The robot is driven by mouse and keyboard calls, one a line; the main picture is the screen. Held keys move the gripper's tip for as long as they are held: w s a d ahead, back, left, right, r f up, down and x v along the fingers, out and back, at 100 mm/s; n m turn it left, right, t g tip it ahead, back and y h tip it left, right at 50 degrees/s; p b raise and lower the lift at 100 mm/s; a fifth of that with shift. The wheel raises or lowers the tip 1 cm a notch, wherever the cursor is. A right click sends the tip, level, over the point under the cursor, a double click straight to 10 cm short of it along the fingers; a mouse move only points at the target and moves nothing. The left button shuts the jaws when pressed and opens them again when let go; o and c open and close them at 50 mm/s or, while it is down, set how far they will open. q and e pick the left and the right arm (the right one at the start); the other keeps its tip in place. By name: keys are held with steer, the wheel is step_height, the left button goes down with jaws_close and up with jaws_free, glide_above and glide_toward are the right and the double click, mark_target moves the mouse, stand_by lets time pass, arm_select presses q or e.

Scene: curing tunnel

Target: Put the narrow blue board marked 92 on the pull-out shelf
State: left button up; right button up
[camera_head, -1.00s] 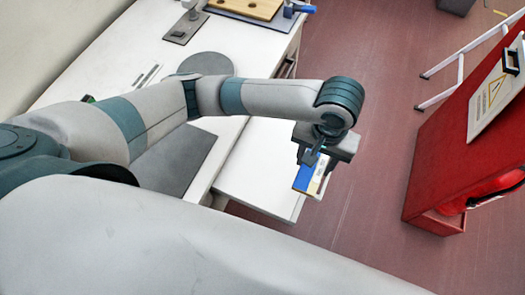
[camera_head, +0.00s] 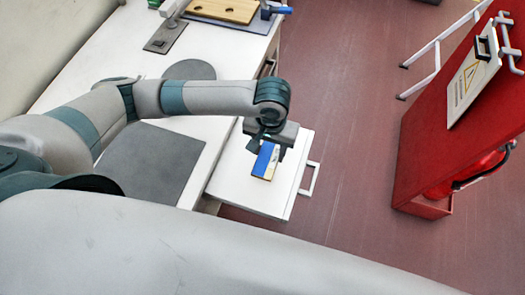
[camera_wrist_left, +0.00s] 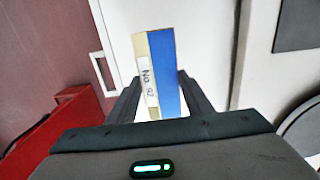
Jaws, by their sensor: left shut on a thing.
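The narrow blue board (camera_head: 264,161) has a blue strip and a pale wooden strip. In the left wrist view the board (camera_wrist_left: 165,75) shows a white label reading "No 92". My left gripper (camera_head: 269,146) is shut on it, with one finger on each side. The board is over the white pull-out shelf (camera_head: 235,187), which sticks out from the bench. I cannot tell whether the board touches the shelf surface. My right gripper is not in view.
The shelf has a white handle (camera_head: 309,178) on its outer edge. A dark grey mat (camera_head: 150,165) and a grey disc (camera_head: 190,70) lie on the white bench. A red cabinet (camera_head: 440,140) stands to the right across open floor.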

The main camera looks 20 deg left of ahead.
mark_target(263, 150)
arm_select(q)
steer(key=shift+w+a+f, duration=0.2)
steer(key=shift+a+f, duration=0.15)
steer(key=shift+a, duration=0.2)
steer(key=shift+w+a+f, duration=0.2)
steer(key=shift+a+f, duration=0.15)
steer(key=shift+a, duration=0.2)
steer(key=shift+f+p, duration=0.9)
steer(key=shift+f, duration=1.1)
steer(key=o, duration=1)
steer(key=shift+f, duration=0.1)
steer(key=shift+o, duration=0.2)
